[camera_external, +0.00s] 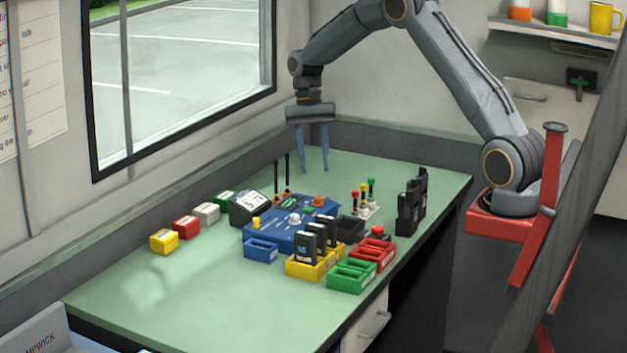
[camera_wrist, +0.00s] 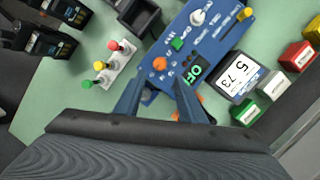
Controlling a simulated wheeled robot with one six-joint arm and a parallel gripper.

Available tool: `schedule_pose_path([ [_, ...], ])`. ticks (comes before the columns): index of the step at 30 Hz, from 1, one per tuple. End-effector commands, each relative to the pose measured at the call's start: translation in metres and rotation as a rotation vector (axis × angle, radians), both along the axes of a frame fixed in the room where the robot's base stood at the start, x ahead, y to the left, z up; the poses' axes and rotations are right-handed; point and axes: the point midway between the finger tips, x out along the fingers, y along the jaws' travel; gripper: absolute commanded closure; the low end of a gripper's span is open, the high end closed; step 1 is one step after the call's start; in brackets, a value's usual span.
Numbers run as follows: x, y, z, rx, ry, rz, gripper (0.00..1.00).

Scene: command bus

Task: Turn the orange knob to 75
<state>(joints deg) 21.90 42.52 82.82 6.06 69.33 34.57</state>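The orange knob (camera_external: 319,201) sits at the back right of the blue console (camera_external: 272,232). In the wrist view the orange knob (camera_wrist: 160,63) shows just beyond and between the fingertips. A white knob (camera_wrist: 198,17) and a green "OF" readout (camera_wrist: 193,73) share the console. A tilted display (camera_wrist: 238,78) beside it seems to read 5 and 73. My gripper (camera_external: 315,171) points down, high above the table behind the console, apart from the knob. Its fingers (camera_wrist: 158,76) are spread with nothing between them. The knob's pointer and scale are too small to read.
Two thin dark antennas (camera_external: 288,172) stand at the console's back, close to my gripper. Lamps (camera_external: 364,197) and black radios (camera_external: 410,206) stand at right. Coloured bins (camera_external: 352,277) stand in front, small boxes (camera_external: 186,227) at left. The table's front left is clear.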

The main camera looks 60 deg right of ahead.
Motion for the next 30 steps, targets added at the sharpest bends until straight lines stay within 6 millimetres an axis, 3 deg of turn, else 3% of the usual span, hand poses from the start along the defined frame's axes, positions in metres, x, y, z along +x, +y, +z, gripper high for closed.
schedule_pose_path([
  [4,0.006,-0.006,-0.001,0.102,0.019,0.164,0.64],
  [10,0.004,-0.005,-0.005,0.152,0.025,0.238,0.64],
  [24,-0.013,0.012,-0.063,0.15,0.024,0.237,0.64],
  [30,-0.015,0.014,-0.071,0.149,0.022,0.237,0.64],
])
